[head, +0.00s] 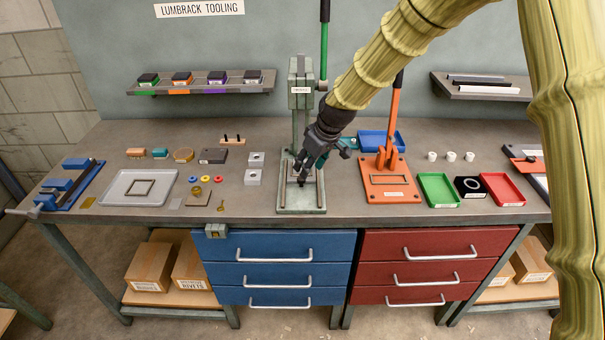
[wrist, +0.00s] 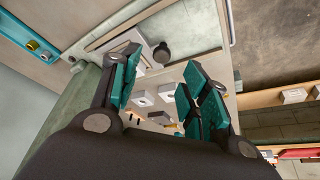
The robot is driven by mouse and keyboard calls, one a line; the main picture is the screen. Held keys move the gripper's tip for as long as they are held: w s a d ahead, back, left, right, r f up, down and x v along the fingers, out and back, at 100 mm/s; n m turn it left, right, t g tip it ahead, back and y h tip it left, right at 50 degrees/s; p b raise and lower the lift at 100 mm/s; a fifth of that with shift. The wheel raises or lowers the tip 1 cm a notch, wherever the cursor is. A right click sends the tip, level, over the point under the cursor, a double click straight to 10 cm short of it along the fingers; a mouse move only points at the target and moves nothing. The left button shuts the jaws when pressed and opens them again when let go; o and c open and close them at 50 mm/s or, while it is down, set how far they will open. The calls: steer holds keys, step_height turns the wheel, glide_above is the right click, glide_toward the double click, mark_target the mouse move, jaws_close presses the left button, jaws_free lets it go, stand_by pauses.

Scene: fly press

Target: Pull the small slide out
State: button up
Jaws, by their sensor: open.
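The green fly press (head: 301,85) stands mid-bench, with its pale green base (head: 290,203) and two rails at the front. My gripper (head: 306,170) is low over this base, in front of the press column, and hides much of what lies between the rails. In the wrist view my gripper (wrist: 163,88) is open, teal pads apart, with nothing held. A dark round knob (wrist: 161,52) shows beyond the fingertips on a pale flat part (wrist: 138,40), which looks like the small slide. The knob looks apart from both pads.
An orange press (head: 390,165) stands close on the right. Two pale blocks (head: 253,177) stand left of the press. A grey tray (head: 112,186), a green tray (head: 438,188) and a red tray (head: 503,188) lie farther out. The bench front edge is near the press base.

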steer(key=shift+p+x, duration=0.9)
steer(key=shift+x, duration=2.35)
steer(key=shift+s, duration=0.1)
steer(key=shift+c, duration=0.3)
jaws_close()
